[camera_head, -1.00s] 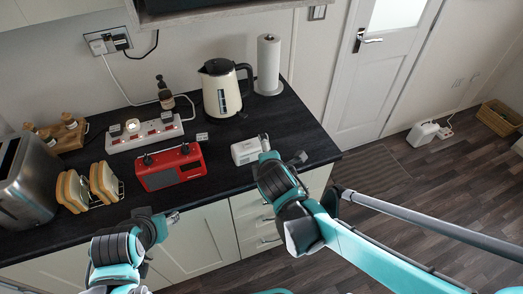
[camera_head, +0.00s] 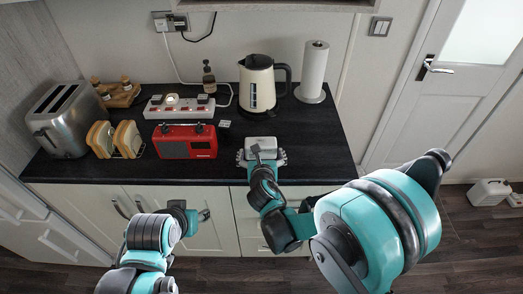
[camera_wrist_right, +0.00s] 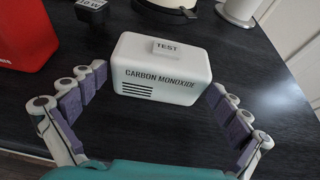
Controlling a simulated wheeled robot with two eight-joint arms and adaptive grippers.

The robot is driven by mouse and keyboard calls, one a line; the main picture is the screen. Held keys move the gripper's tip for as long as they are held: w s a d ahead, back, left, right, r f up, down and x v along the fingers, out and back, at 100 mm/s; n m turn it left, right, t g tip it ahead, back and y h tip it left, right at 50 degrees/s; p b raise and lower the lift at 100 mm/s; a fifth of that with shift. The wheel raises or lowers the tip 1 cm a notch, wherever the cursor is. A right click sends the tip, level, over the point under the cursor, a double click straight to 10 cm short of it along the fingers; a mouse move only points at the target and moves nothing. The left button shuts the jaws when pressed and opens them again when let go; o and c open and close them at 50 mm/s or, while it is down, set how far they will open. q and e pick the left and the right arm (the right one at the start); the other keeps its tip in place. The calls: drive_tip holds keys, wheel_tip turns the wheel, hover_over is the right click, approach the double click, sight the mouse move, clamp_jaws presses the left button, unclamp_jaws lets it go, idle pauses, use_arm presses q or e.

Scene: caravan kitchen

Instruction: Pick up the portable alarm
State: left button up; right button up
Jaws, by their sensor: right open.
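The portable alarm is a white box marked "CARBON MONOXIDE" with a "TEST" button, standing on the dark worktop. The alarm (camera_wrist_right: 163,70) is fully visible in the right wrist view, ahead of and between the spread fingers. In the head view the alarm (camera_head: 260,143) is partly covered by my right gripper (camera_head: 262,158). In the wrist view my right gripper (camera_wrist_right: 152,112) is open and empty, with one finger on each side of the alarm's near face. My left gripper (camera_head: 201,215) hangs in front of the cupboard doors, away from the alarm; its fingers are too small to read.
A kettle (camera_head: 257,84) and a paper towel roll (camera_head: 313,72) stand behind. A power strip (camera_head: 180,107), toast rack (camera_head: 116,139) and toaster (camera_head: 69,119) are further left. Worktop right of the alarm is clear.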

drive_tip(key=b+x, duration=0.1)
drive_tip(key=x, duration=0.2)
drive_tip(key=shift+w+f, duration=0.25)
drive_tip(key=shift+w, duration=0.05)
drive_tip(key=shift+s+r, duration=0.1)
drive_tip(key=c, duration=0.9)
drive_tip(key=shift+r, duration=0.1)
